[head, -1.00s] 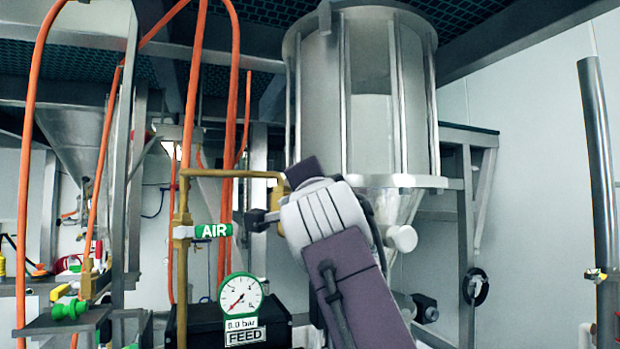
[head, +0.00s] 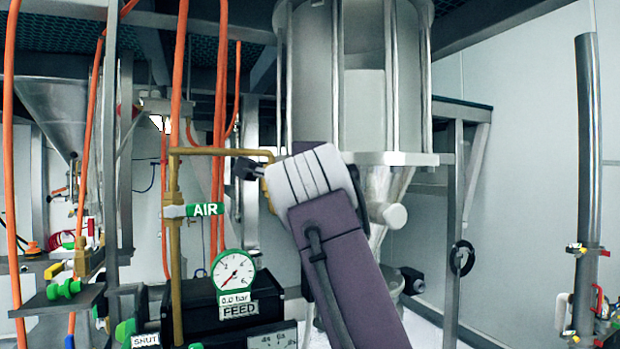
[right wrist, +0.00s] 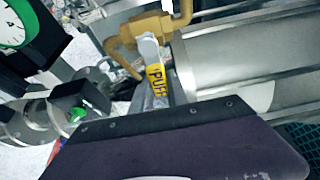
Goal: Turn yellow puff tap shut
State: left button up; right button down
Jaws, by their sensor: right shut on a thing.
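The yellow PUFF tap handle (right wrist: 157,80) shows in the right wrist view, below a brass valve body (right wrist: 150,32). My right gripper (right wrist: 160,100) is shut on the handle's lower end; its fingertips are partly hidden by its own dark body. My left gripper is not in view.
The green AIR tap handle (head: 205,210) is on the brass pipe to the left. Below it, the FEED gauge (head: 234,271) reads 0.0 bar. The clear vessel (head: 362,75) stands behind my arm. Orange hoses (head: 222,90) hang at left.

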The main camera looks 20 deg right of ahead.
dwell(0.3)
jog(key=c, duration=1.5)
grip_release()
jog(key=shift+o, duration=1.1)
jog(key=shift+w+a, duration=0.1)
jog(key=shift+w, duration=0.25)
jog(key=b+v, duration=0.2)
jog(key=v, duration=0.7)
jog(key=shift+f, duration=0.1)
